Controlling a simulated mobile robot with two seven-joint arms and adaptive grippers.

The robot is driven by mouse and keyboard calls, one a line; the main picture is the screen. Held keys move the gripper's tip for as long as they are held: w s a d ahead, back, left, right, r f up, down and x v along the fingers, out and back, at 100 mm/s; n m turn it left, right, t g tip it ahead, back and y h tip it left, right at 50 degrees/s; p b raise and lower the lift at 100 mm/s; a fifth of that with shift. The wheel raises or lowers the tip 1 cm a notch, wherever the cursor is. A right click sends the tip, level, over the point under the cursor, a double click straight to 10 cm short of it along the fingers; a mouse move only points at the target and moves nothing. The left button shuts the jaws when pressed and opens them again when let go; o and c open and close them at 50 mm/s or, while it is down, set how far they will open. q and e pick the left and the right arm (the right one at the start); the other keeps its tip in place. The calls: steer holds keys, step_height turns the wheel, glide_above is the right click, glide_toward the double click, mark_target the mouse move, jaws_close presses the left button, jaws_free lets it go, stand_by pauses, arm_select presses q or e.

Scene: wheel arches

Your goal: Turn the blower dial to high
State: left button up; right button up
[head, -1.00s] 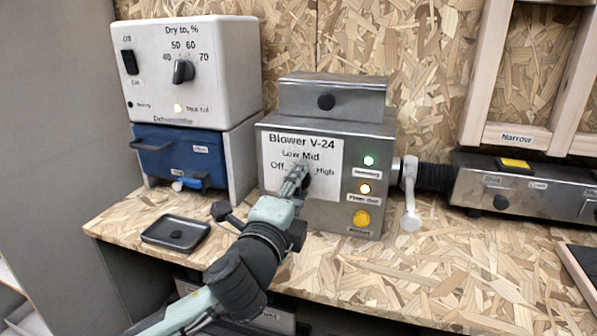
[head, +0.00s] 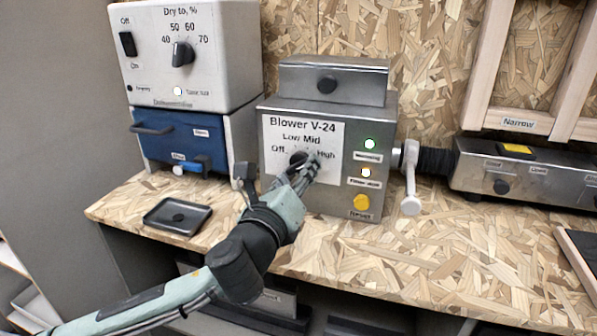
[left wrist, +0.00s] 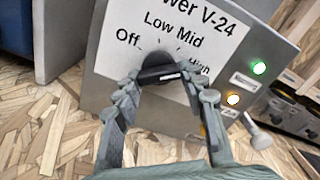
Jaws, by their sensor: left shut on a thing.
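The blower (head: 325,185) is a metal box with a white label reading Off, Low, Mid and High, also in the left wrist view (left wrist: 105,55). Its black dial (left wrist: 157,68) sits in the middle of the label. In the head view the dial (head: 298,159) is partly hidden by my left gripper (head: 307,172). In the left wrist view my left gripper (left wrist: 160,80) has a finger at each end of the dial's grip bar and is shut on it. The bar lies nearly level there, its right end towards High. My right gripper is not in view.
The dehumidifier (head: 225,60) with its own dial and a blue drawer unit (head: 180,148) stand on the left. A small black tray (head: 178,216) lies in front. A pipe with a white-handled valve (head: 410,190) leaves the blower's right side.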

arm_select(q)
steer(key=shift+m, duration=1.2)
steer(key=o, duration=1.2)
steer(key=shift+c, duration=0.2)
steer(key=shift+a, duration=0.1)
steer(key=v, duration=1.2)
